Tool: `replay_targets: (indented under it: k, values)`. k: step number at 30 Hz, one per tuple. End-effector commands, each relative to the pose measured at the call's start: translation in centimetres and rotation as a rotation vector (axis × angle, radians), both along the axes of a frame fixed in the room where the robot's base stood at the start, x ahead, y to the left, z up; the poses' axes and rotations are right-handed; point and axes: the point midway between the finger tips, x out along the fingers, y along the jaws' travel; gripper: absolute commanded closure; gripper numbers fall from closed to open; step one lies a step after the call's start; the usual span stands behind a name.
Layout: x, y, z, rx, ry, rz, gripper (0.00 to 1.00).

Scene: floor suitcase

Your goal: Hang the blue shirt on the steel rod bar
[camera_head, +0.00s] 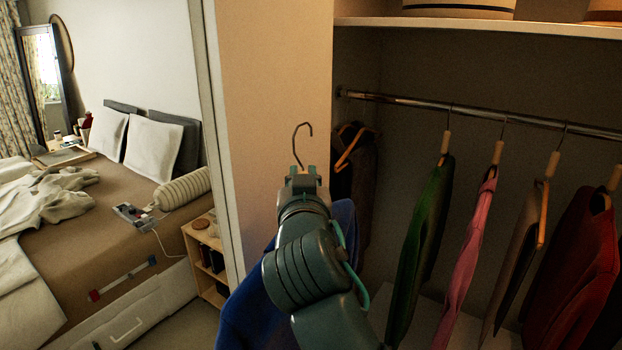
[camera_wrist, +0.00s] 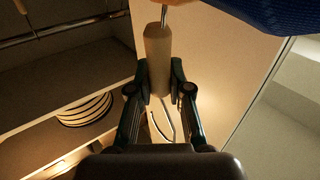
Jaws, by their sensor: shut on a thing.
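The blue shirt (camera_head: 250,310) hangs on a wooden hanger, partly hidden behind my arm in the head view. A piece of it shows at the top right of the wrist view (camera_wrist: 285,18). My gripper (camera_wrist: 160,75) is shut on the hanger's wooden neck (camera_wrist: 157,48). My gripper (camera_head: 303,180) is upright in the head view, with the metal hook (camera_head: 295,143) sticking up above it, free of the rod. The steel rod bar (camera_head: 420,104) runs across the closet, to the right of the hook in the picture. It also shows at upper left in the wrist view (camera_wrist: 62,29).
Green (camera_head: 420,250), pink (camera_head: 468,260) and dark red (camera_head: 580,260) garments hang along the rod, with a dark one (camera_head: 355,195) at its left end. A shelf (camera_head: 470,25) is above. The closet side wall (camera_head: 270,100) stands behind the hook.

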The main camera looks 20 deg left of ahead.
Motion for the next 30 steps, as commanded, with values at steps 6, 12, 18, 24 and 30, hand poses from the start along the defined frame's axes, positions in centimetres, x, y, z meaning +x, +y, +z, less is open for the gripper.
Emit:
replay_targets:
  k: [6,12,18,24,30]
  values:
    - [-1.8,0.5,0.0,0.001,-0.003,0.002,1.0]
    - [-3.4,0.9,0.0,0.002,-0.002,0.003,1.0]
    - [-4.9,1.3,0.0,0.001,-0.002,0.003,1.0]
    - [-6.1,1.6,0.0,0.001,-0.002,0.002,1.0]
    - [-6.7,1.7,0.1,0.002,-0.001,0.0,1.0]
